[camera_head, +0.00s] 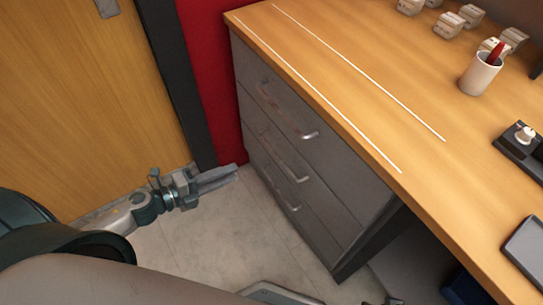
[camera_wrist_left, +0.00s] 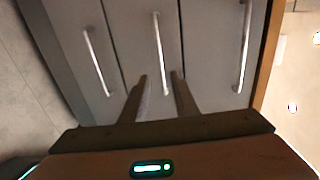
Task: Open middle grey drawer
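The grey drawer unit (camera_head: 325,190) stands under the wooden desk with three drawers, all looking closed. The middle grey drawer (camera_head: 272,155) has a silver bar handle (camera_head: 292,172), between the handles above and below it. My left gripper (camera_head: 237,171) is open and empty, left of the unit and apart from it, pointing toward the drawer fronts. In the left wrist view its two fingers (camera_wrist_left: 160,78) appear on either side of the middle handle (camera_wrist_left: 160,45), which lies beyond them. A small dark part at the bottom edge may belong to my right gripper; its fingers cannot be made out.
The wooden desk top (camera_head: 345,60) overhangs the drawers. On it are a white cup (camera_head: 480,76) with a red item, several small blocks and dark trays at right. A wooden door (camera_head: 70,100) is at left. The floor (camera_head: 215,235) before the drawers is clear.

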